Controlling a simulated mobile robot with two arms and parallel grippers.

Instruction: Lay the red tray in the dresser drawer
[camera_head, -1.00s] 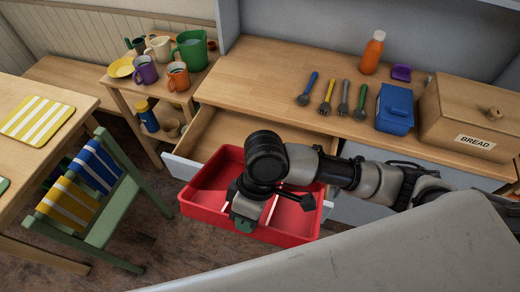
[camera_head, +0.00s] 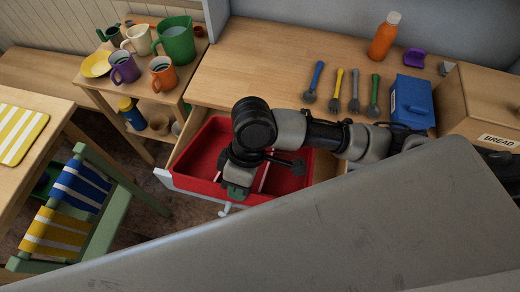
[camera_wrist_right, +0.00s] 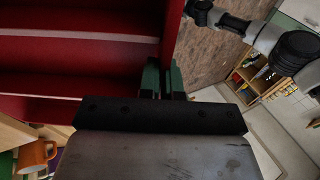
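The red tray (camera_head: 205,150) is within the outline of the open dresser drawer, whose wooden side (camera_head: 188,132) and white front (camera_head: 185,184) show around it. I cannot tell if it rests on the drawer bottom. My right gripper (camera_head: 236,190) is at the tray's near wall, and its arm hides part of the tray. In the right wrist view, the green fingers (camera_wrist_right: 163,80) of this gripper close around the red wall (camera_wrist_right: 172,30). Another arm of mine shows at the upper right there; its gripper's state is unclear.
The dresser top (camera_head: 260,65) holds cutlery, an orange bottle (camera_head: 384,37), a blue box (camera_head: 411,101) and a bread box (camera_head: 480,105). A side table with mugs (camera_head: 124,67) stands left of the drawer. A green chair (camera_head: 125,190) stands at the lower left.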

